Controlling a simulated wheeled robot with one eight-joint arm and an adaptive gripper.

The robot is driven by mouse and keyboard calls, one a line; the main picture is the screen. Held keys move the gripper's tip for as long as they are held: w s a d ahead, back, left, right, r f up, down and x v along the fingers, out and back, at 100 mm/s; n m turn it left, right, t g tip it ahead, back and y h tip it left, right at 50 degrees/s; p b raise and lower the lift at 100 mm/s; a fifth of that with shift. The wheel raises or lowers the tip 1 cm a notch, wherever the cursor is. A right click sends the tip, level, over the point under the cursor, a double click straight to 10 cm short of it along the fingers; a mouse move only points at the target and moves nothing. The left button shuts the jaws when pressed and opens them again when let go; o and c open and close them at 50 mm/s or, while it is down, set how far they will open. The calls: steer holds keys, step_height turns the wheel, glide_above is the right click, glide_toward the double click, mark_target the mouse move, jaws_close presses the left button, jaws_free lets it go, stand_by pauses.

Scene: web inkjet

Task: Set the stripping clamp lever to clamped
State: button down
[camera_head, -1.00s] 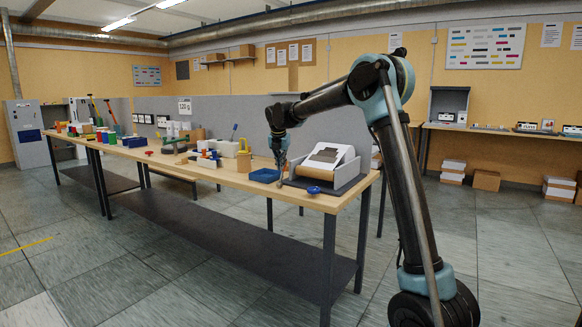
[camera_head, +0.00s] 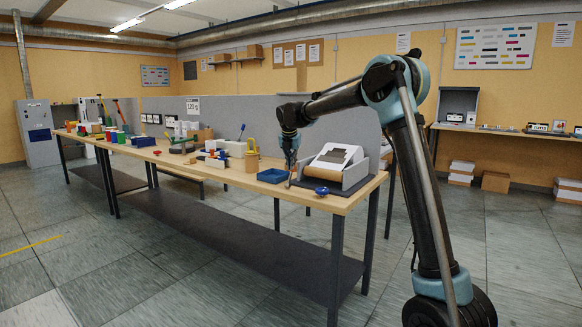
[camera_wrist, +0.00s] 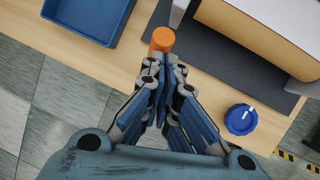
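The stripping clamp lever is not clear in either view. An orange cylinder end (camera_wrist: 162,40), possibly its grip, lies just beyond my fingertips in the wrist view. A short pale grey bar (camera_wrist: 180,11) shows above it. My gripper (camera_wrist: 165,68) has its fingers drawn together at the tips, with no object seen between them. I cannot tell whether the tips touch the orange end. In the head view my gripper (camera_head: 291,178) points down at the left front of the grey unit with a white sloped top (camera_head: 335,156). Its fingers hide part of that corner.
A blue tray (camera_head: 272,176) lies left of the unit and also shows in the wrist view (camera_wrist: 88,18). A blue knob (camera_wrist: 240,119) sits near the bench's front edge, right of my gripper. The bench (camera_head: 225,175) carries several tools and cups farther left.

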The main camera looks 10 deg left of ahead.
steer(key=s+v, duration=0.1)
steer(key=v, duration=1.1)
steer(key=shift+s+a, duration=0.2)
steer(key=shift+s, duration=0.2)
steer(key=shift+d, duration=0.15)
